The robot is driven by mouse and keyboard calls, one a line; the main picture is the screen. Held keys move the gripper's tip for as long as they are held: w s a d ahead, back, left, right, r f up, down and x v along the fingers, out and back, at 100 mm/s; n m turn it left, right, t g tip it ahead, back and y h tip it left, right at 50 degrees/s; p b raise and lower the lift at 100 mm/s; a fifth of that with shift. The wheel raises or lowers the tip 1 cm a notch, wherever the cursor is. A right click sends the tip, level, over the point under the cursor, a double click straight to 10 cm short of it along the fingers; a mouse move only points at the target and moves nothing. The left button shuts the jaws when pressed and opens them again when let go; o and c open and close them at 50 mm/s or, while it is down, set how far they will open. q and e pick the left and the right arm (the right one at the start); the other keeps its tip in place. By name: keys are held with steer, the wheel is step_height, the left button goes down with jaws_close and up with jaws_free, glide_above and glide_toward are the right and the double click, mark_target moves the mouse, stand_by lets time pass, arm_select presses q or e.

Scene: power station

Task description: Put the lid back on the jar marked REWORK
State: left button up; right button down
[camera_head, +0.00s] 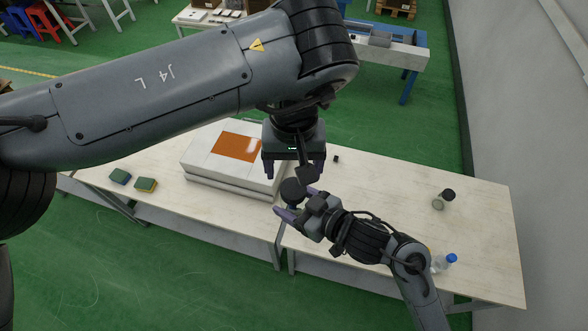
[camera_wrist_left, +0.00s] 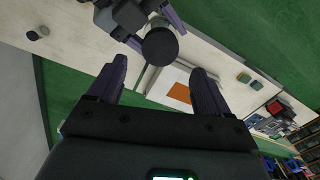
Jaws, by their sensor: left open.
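My left gripper (camera_head: 293,168) is open and empty, pointing down just above a dark round lid (camera_head: 292,189). In the left wrist view the lid (camera_wrist_left: 160,47) lies beyond the two open fingertips (camera_wrist_left: 160,82), apart from them. The lid sits at the top of a jar that my right gripper (camera_head: 299,203) has between its fingers. The jar's body is mostly hidden, and I cannot read any marking on it. My right gripper also shows in the left wrist view (camera_wrist_left: 143,25).
A clear jar (camera_head: 438,204) and a dark-topped item (camera_head: 448,194) stand at the table's right. A blue-capped bottle (camera_head: 444,262) is near the front edge. A white box with an orange panel (camera_head: 236,148), two sponges (camera_head: 145,185) and a small dark piece (camera_head: 335,158) lie on the table (camera_head: 390,190).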

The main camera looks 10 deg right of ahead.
mark_target(293, 188)
arm_select(q)
steer(key=shift+r+n, duration=0.65)
steer(key=shift+n, duration=0.05)
steer(key=shift+f, duration=4.05)
steer(key=c, duration=1.1)
steer(key=m, duration=0.3)
steer(key=shift+a, duration=0.1)
